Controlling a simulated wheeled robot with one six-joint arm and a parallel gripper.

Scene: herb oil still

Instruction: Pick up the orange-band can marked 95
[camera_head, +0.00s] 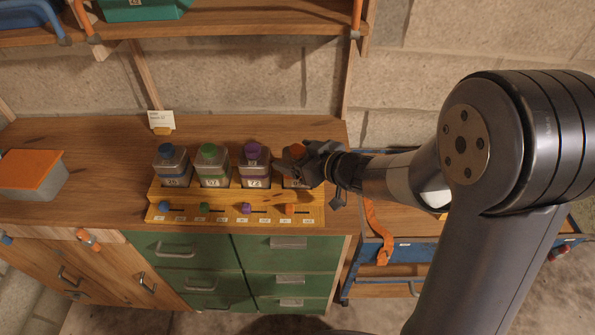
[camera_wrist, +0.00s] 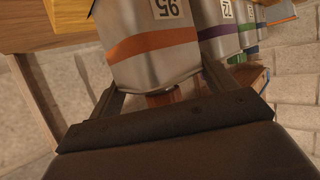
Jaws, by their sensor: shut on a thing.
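The orange-band can marked 95 (camera_wrist: 150,42) fills the upper middle of the wrist view, with its label at the top and its orange band below. My gripper (camera_wrist: 160,85) is shut on it, one finger on each side. In the head view my gripper (camera_head: 300,165) is at the right end of the wooden rack (camera_head: 165,208). There it hides most of the can, and only a bit of its label shows. I cannot tell whether the can is still seated in the rack or lifted.
Blue-capped (camera_head: 172,167), green-capped (camera_head: 211,167) and purple-capped (camera_head: 254,167) cans stand in the rack, close to the left. Colored knobs line the rack's front. A small card (camera_head: 161,120) stands behind. An orange-lidded box (camera_head: 32,173) is at far left. A shelf (camera_head: 230,28) hangs above.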

